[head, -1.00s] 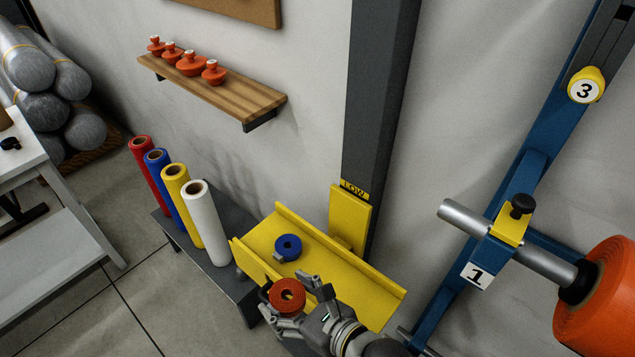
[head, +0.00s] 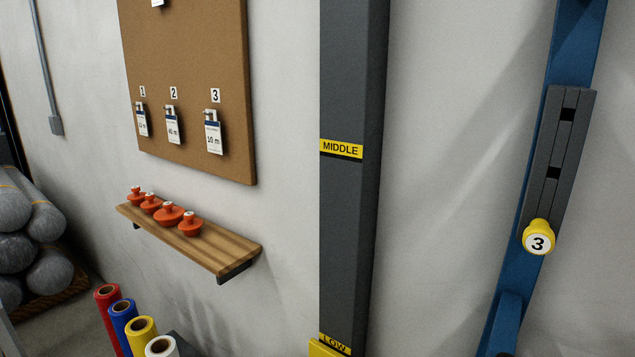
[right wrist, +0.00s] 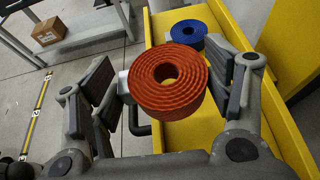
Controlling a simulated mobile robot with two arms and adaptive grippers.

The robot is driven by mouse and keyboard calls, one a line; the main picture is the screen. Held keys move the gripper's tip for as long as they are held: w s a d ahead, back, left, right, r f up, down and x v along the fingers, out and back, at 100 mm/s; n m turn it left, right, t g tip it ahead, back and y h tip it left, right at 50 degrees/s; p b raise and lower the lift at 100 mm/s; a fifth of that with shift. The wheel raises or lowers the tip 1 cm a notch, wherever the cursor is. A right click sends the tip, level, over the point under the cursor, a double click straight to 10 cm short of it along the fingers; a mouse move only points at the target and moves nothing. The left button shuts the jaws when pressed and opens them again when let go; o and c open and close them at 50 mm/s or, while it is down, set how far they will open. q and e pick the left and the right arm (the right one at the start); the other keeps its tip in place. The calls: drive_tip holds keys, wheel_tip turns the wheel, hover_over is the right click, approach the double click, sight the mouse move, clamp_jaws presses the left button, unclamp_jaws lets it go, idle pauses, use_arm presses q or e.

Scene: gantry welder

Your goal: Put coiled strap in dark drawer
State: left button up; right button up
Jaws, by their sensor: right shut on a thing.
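An orange-red coiled strap (right wrist: 168,84) is in my right gripper (right wrist: 172,86), shut on its sides, in the right wrist view. The coil faces the camera, with its round central hole showing. A blue coiled strap (right wrist: 193,34) lies beyond it in a yellow tray (right wrist: 272,110). The held coil hides part of the tray. The head view shows neither gripper, and no dark drawer can be made out in either view.
In the head view, a wooden shelf (head: 225,250) with several orange knobs is on the wall below a tag board (head: 215,75). A dark post (head: 348,220) and a blue frame (head: 520,250) stand to the right. Coloured rolls (head: 125,318) stand at lower left.

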drive_tip(key=w+d+f, duration=0.1)
drive_tip(key=f, duration=0.1)
drive_tip(key=w+d+f+b, duration=0.2)
drive_tip(key=f, duration=0.1)
drive_tip(key=shift+w+d+f, duration=0.15)
drive_tip(key=shift+w+f, duration=0.15)
wheel_tip(320, 180, down, 3)
drive_tip(key=shift+w+d+r+b, duration=0.1)
drive_tip(key=shift+w+r+b, duration=0.1)
drive_tip(key=shift+b, duration=0.45)
drive_tip(key=shift+f, duration=0.35)
drive_tip(key=shift+s+d+r, duration=0.5)
drive_tip(key=shift+r, duration=0.1)
